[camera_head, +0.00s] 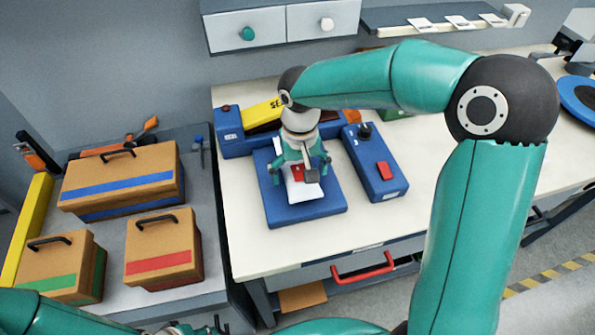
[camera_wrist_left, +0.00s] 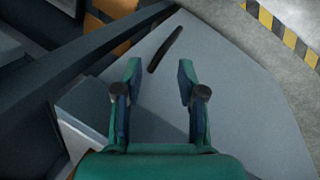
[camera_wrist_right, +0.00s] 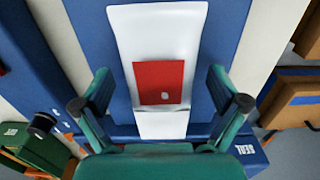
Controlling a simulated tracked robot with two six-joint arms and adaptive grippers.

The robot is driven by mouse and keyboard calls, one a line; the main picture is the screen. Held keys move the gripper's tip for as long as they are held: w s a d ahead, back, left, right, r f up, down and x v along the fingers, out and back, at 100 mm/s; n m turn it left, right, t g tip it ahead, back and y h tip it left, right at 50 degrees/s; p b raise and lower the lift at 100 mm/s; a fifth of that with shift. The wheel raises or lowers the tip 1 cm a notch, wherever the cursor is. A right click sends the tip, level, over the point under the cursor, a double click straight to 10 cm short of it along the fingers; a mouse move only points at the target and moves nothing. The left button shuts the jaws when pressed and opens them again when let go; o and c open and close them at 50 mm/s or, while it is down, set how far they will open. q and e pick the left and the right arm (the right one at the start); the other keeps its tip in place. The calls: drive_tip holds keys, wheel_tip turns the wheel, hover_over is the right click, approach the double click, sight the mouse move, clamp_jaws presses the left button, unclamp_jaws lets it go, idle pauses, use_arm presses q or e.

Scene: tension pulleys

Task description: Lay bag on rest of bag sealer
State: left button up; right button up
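The bag (camera_head: 306,191) is white with a red label and lies over the blue rest (camera_head: 325,207) in front of the blue bag sealer (camera_head: 236,144). In the right wrist view the bag (camera_wrist_right: 155,30) lies lengthwise along the blue rest (camera_wrist_right: 232,30), flat as far as I can tell. My right gripper (camera_head: 300,170) is just above the bag; its fingers (camera_wrist_right: 160,88) are apart, one on each side of the bag, with no visible grip on it. My left gripper (camera_wrist_left: 159,68) is open and empty, low and away from the sealer.
A blue control box (camera_head: 377,165) with a black knob and red button stands right of the rest. Boxes with blue (camera_head: 125,175), red (camera_head: 163,247) and green (camera_head: 60,266) bands stand on the left bench. The white tabletop (camera_head: 245,235) is clear near its front edge.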

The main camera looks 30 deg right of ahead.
drive_tip(key=shift+r, duration=0.1)
wheel_tip(320, 180, up, 12)
drive_tip(key=shift+p, duration=0.35)
idle(0.7)
